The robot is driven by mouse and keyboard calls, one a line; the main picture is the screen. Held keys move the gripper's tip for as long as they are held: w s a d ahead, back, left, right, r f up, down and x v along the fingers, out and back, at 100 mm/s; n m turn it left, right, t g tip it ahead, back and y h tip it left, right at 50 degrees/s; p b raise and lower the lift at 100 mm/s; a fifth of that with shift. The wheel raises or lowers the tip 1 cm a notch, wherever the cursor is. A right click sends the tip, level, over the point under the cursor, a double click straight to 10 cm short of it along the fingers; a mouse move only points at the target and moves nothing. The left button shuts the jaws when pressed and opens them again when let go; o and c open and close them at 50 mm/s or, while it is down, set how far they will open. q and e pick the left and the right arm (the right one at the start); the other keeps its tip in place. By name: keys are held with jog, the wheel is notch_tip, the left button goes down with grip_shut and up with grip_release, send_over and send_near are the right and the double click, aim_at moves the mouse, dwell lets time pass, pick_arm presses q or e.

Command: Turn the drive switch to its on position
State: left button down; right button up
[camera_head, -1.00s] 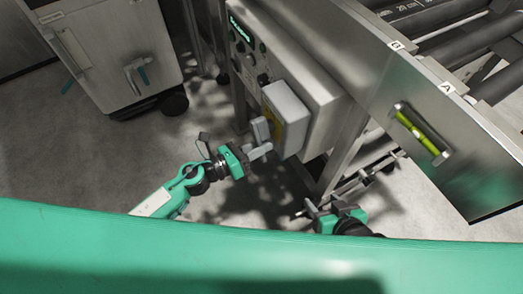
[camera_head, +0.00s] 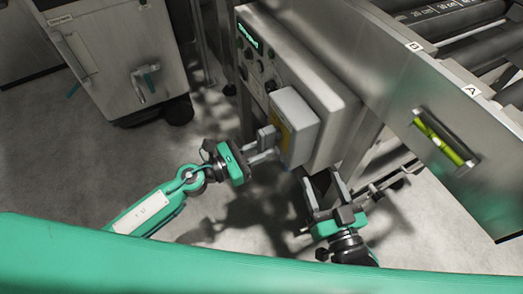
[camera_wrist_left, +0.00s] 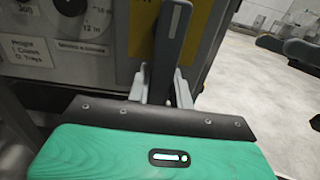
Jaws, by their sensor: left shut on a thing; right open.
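The drive switch looks like a grey box (camera_head: 296,112) with a yellow plate (camera_head: 283,135) and a grey lever handle (camera_head: 265,137), on the control cabinet's front. In the left wrist view the handle (camera_wrist_left: 174,38) stands almost upright against the yellow plate (camera_wrist_left: 200,32). My left gripper (camera_head: 268,153) is shut on the handle's lower part; in the wrist view its fingers (camera_wrist_left: 163,88) sit on either side of it. On/off marks cannot be read. My right gripper (camera_head: 325,188) is open and empty, below the cabinet's lower edge.
The steel control cabinet (camera_head: 335,97) has several knobs and a small display (camera_head: 249,38). A conveyor frame (camera_head: 425,85) with a green level vial (camera_head: 440,138) stands at the right. A wheeled steel cabinet (camera_head: 112,50) stands at the left. Floor between is clear.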

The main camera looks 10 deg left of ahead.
dwell(0.3)
pick_arm(q)
jog(key=c, duration=1.2)
grip_release()
jog(key=shift+c, duration=0.2)
jog(key=shift+s+a+f, duration=0.1)
jog(key=shift+s+a, duration=0.15)
jog(key=shift+a, duration=0.2)
jog(key=b+v, duration=0.1)
jog(key=v, duration=0.4)
jog(key=shift+s+a+f+b, duration=0.1)
jog(key=shift+s+a+b, duration=0.1)
jog(key=shift+b, duration=0.2)
jog(key=b, duration=0.1)
send_near(259, 152)
jog(key=shift+v, duration=1.65)
pick_arm(e)
jog(key=d+r+t, duration=0.3)
jog(key=r+t, duration=0.5)
jog(key=r, duration=0.4)
jog(key=shift+d+y, duration=0.3)
jog(key=shift+d, duration=0.05)
pick_arm(q)
jog(key=shift+w, duration=0.1)
